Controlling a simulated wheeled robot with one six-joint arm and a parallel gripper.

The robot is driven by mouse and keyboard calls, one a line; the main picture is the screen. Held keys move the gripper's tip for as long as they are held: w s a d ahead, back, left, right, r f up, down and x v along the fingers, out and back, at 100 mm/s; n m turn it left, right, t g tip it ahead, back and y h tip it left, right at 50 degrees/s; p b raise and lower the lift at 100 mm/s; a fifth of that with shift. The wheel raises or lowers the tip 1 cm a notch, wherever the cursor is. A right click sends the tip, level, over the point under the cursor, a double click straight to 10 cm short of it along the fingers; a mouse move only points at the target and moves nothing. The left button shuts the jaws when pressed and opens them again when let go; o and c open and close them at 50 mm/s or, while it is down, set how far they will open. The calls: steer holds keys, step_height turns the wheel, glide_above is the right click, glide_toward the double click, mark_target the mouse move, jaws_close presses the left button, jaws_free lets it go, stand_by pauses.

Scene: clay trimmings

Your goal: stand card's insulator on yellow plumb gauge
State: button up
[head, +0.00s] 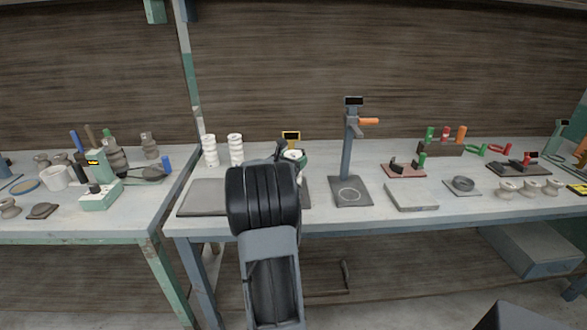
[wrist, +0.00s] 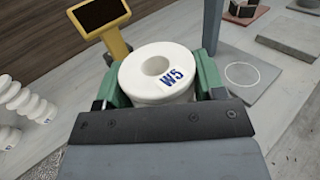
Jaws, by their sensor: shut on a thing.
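Whether insulator and gauge touch, I cannot tell.
Two stacks of white insulators (head: 236,150) stand left of the gauge. A grey-blue post gauge (head: 347,155) with an orange handle stands to the right, its plate marked with a circle. A grey slab (head: 410,196) lies further right.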

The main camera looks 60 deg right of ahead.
steer(key=shift+d+f, duration=0.15)
steer(key=shift+d, duration=0.05)
steer(key=shift+f, duration=1.55)
steer(key=shift+w+f+b, duration=0.1)
steer(key=shift+f+b, duration=0.1)
steer(key=shift+b, duration=0.1)
steer(key=o, duration=1.3)
